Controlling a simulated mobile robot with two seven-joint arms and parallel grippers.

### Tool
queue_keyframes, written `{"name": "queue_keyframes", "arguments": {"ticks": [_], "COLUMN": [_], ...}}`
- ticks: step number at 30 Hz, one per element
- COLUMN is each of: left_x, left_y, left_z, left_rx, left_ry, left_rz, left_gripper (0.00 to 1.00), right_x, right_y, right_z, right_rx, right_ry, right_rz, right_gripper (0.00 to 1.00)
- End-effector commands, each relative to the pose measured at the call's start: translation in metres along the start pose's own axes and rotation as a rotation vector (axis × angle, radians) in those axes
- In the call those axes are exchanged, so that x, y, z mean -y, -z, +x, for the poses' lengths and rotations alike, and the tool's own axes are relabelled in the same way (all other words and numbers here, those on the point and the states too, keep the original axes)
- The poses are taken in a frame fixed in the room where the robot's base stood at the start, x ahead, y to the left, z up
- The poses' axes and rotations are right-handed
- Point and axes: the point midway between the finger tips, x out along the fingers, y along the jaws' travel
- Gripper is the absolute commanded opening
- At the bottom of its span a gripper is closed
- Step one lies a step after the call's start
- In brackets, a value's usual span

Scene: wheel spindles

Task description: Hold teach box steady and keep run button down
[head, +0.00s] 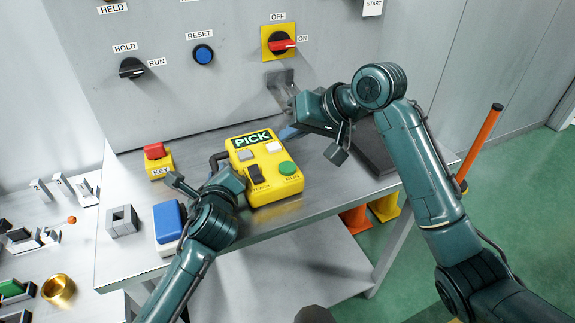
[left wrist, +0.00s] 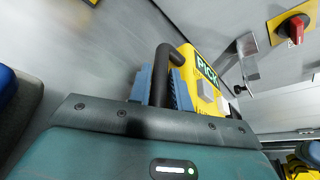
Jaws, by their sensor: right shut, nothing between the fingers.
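The yellow teach box (head: 264,188) sits at the middle of the grey table, its PICK label at the top. Its green run button (head: 288,168) is uncovered at the lower right, with nothing touching it. A black handle (head: 216,160) sticks out on its left side. My left gripper (left wrist: 163,88) has its blue fingers on both sides of this handle, closed on it. In the head view its fingers are mostly hidden. My right gripper (head: 291,131) is shut and empty, above and behind the box's upper right, apart from the run button.
A red-topped yellow key switch (head: 158,160), a blue-topped block (head: 168,222) and a grey square block (head: 122,221) stand left of the box. A dark flat pad (head: 370,150) lies at right. The panel behind carries a red on/off switch (head: 282,43) and a metal bracket (head: 278,80).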

Motion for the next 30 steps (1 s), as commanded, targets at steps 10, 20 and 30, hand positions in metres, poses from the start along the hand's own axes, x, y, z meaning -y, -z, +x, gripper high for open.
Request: {"name": "queue_keyframes", "arguments": {"ticks": [10,20,30], "left_x": [0.000,0.000,-0.001], "left_y": [0.000,0.001,0.001], "left_z": [0.000,-0.018,-0.089], "left_rx": [0.000,-0.001,-0.003], "left_ry": [0.000,0.001,0.000], "left_rz": [0.000,0.000,-0.001], "left_gripper": [0.42,0.42,0.42], "right_x": [0.000,0.000,0.000], "right_y": [0.000,0.000,0.000], "right_z": [0.000,0.000,0.000], "right_rx": [0.000,0.000,0.000], "right_ry": [0.000,0.000,0.000], "right_rz": [0.000,0.000,0.000], "right_gripper": [0.00,0.00,0.00]}}
